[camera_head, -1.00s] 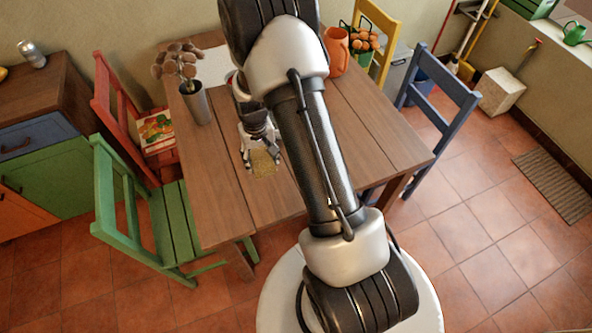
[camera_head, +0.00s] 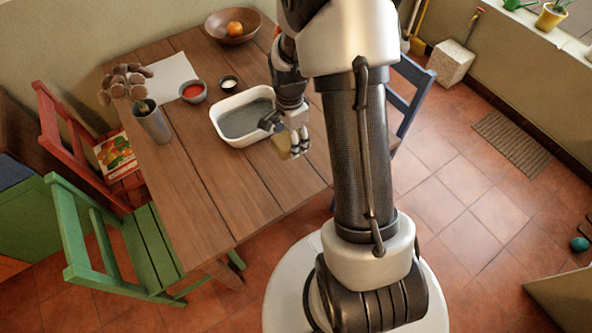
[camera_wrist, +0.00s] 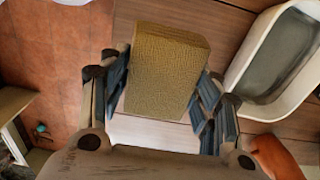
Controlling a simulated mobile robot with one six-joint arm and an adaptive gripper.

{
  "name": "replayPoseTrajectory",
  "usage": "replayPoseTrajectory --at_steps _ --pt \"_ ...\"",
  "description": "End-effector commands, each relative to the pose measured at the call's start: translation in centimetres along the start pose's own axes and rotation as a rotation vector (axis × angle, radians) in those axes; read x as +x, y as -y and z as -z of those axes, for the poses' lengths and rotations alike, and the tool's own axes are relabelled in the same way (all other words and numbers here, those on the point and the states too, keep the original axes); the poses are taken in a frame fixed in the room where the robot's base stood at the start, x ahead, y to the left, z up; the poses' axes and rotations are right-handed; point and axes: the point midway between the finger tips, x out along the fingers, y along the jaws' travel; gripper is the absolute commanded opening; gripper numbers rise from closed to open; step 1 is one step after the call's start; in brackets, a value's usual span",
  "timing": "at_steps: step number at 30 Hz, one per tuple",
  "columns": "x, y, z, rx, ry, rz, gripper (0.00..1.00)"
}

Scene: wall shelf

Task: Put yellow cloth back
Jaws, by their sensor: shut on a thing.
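The yellow cloth (camera_wrist: 168,65), a thick block-like shape with a woven texture, is between my gripper's fingers in the wrist view. In the head view, the cloth (camera_head: 281,147) shows as a small yellowish patch at the fingers, partly hidden by them. My gripper (camera_head: 290,142) is shut on it, near the front right corner of the white basin, over the wooden table. The gripper (camera_wrist: 163,95) has a finger on each side of the cloth in the wrist view. I cannot tell its exact height above the table.
The white basin (camera_head: 219,128) with grey-green contents stands on the wooden table (camera_head: 190,205); its rim also shows in the wrist view (camera_wrist: 242,66). Small bowls, white paper (camera_head: 172,80), a vase (camera_head: 152,122) and a brown bowl (camera_head: 233,30) stand around it. The front left tabletop is clear.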

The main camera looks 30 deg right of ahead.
Motion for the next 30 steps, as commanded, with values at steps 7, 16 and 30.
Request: replayPoseTrajectory --at_steps 7,16,30 --pt "7.5 -0.1 0.0 -0.002 0.002 -0.004 0.28" --pt "12.4 0.0 0.0 -0.003 0.0 0.0 0.28" --pt "17.0 0.0 0.0 -0.003 0.0 0.0 0.28"
